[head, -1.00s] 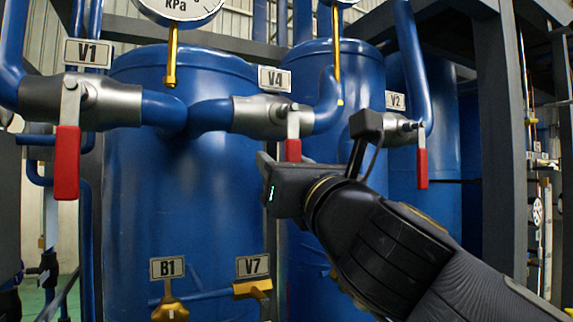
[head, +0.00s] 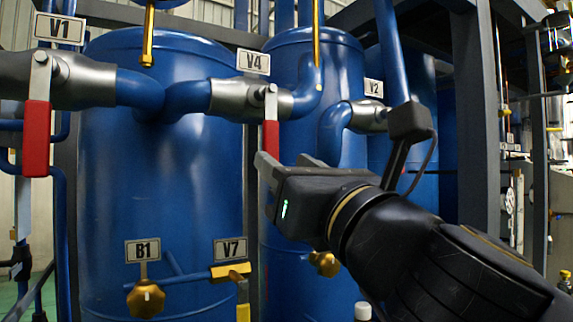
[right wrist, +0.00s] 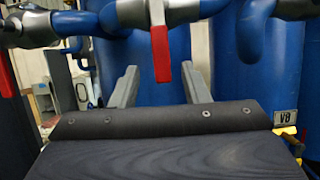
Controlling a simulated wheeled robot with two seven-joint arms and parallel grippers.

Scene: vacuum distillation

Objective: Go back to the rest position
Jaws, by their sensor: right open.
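My right gripper (head: 286,162) is open, and its arm comes in from the lower right in the head view. Its two grey fingers (right wrist: 160,85) stand apart with nothing between them in the right wrist view. The red handle of valve V4 (head: 271,138) hangs straight down, its lower end close to the fingers in the head picture. Whether they touch cannot be told there. In the right wrist view a red handle (right wrist: 161,58) hangs beyond the fingers, ahead of the gap. My left gripper is not in view.
Blue tanks (head: 165,190) stand behind the gripper. Valve V1's red handle (head: 37,138) hangs down at left. Knob B1 (head: 146,299) and yellow valve V7 (head: 230,270) sit low. A dark frame post (head: 475,120) stands right.

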